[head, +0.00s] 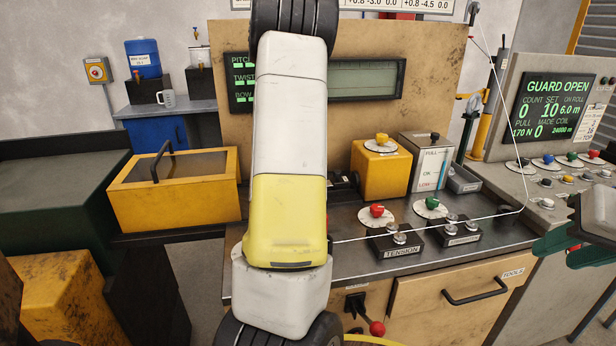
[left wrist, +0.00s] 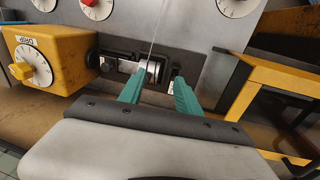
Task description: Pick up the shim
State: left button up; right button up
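I cannot pick out the shim for certain in either view. My left gripper (left wrist: 158,88) has two teal fingers standing apart. They point at a dark recess with a shiny metal roller (left wrist: 153,70) and a small block (left wrist: 119,66). I see nothing clearly held between the fingers. In the head view my left arm hides this gripper and the middle of the machine.
A thin wire runs over the TENSION rollers (head: 398,238). A lidded yellow box (head: 213,192) is left.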

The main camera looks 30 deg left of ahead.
pick_arm(q)
jog(key=shift+g+y, duration=0.5)
jog(key=shift+g, duration=0.1)
jog(key=a+f, duration=0.1)
jog(key=w+a+f, duration=0.1)
jog(key=a, duration=0.1)
jog(key=w+a+f, duration=0.1)
jog(key=a, duration=0.1)
jog(key=shift+w+f, duration=0.1)
jog(key=shift+w+a+f, duration=0.2)
jog(key=shift+a+f, duration=0.25)
jog(key=f, duration=0.5)
jog(key=w+f, duration=0.1)
jog(key=f, duration=0.1)
jog(key=shift+d+f, duration=0.1)
jog(key=shift+f, duration=0.1)
jog(key=shift+s, duration=0.1)
grip_shut()
